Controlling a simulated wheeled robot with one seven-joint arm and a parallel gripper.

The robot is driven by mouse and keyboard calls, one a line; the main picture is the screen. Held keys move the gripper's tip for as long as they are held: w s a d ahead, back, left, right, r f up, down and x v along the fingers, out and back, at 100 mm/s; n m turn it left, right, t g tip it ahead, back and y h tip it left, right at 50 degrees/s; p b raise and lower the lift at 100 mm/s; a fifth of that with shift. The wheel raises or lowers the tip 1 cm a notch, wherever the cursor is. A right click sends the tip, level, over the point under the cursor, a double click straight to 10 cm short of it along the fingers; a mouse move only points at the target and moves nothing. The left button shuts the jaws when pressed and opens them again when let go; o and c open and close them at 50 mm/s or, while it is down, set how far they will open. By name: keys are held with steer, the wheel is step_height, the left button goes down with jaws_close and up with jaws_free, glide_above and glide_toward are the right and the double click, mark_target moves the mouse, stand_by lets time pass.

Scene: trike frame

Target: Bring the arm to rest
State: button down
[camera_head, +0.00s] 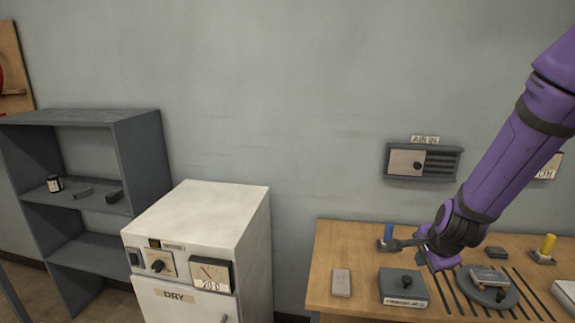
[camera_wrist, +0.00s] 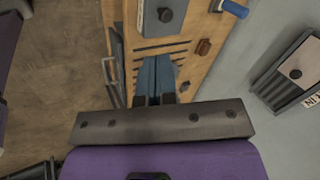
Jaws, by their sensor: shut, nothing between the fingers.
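My purple arm (camera_head: 515,145) comes in from the upper right in the head view and bends down at the wrist over the wooden bench (camera_head: 325,255). The hand is low over the bench there, partly hidden by the wrist, and I cannot make out its fingertips. In the wrist view my gripper (camera_wrist: 157,62) is shut, its blue-grey fingers together and empty. They show against the slotted part of the bench (camera_wrist: 202,18). I cannot tell their exact height above it.
A knobbed box (camera_head: 403,288), a blue cylinder (camera_head: 388,232), a yellow cylinder (camera_head: 547,245) and a round dark fixture (camera_head: 489,290) stand on the bench. An AIR IN panel (camera_head: 422,162) is on the wall. A white dryer cabinet (camera_head: 205,215) and grey shelf (camera_head: 85,118) stand left. The wall above the cabinet is clear.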

steer(key=s+a+r+n+y, duration=0.15)
steer(key=s+r+n, duration=0.25)
steer(key=r, duration=0.4)
steer(key=s+a+r+n+h, duration=0.1)
steer(key=s+a+r+n, duration=0.1)
steer(key=s+r+n, duration=0.95)
steer(key=s+r, duration=0.5)
steer(key=s, duration=0.3)
steer(key=shift+d+n, duration=0.35)
steer(key=shift+r, duration=0.1)
